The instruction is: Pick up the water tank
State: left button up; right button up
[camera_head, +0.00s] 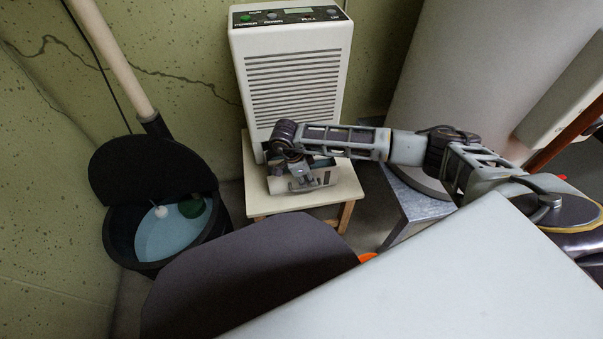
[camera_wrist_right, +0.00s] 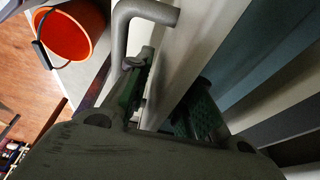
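The water tank (camera_head: 318,184) is a low, pale, open-topped box on the small stool, at the foot of the white dehumidifier (camera_head: 296,80). A strip of teal shows inside it. My right gripper (camera_head: 297,180) is over the tank from above, hiding part of it. In the right wrist view my right gripper (camera_wrist_right: 172,85) has its two dark fingers apart, one on each side of a pale wall of the tank (camera_wrist_right: 188,62). A grey bent handle (camera_wrist_right: 143,14) shows beside the left finger. Firm contact cannot be made out. My left gripper is out of view.
The stool (camera_head: 262,205) bears the dehumidifier and tank. A black lidded bin (camera_head: 120,238) with blue inside stands left, a mop-like pole above it. A large pale cylinder (camera_head: 480,70) stands right. An orange bucket (camera_wrist_right: 72,35) shows in the wrist view.

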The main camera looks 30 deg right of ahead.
jog(key=shift+c, duration=0.5)
grip_shut()
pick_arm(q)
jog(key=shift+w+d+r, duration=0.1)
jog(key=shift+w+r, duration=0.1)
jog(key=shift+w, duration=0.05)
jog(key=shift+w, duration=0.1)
pick_arm(e)
jog(key=shift+w+r, duration=0.15)
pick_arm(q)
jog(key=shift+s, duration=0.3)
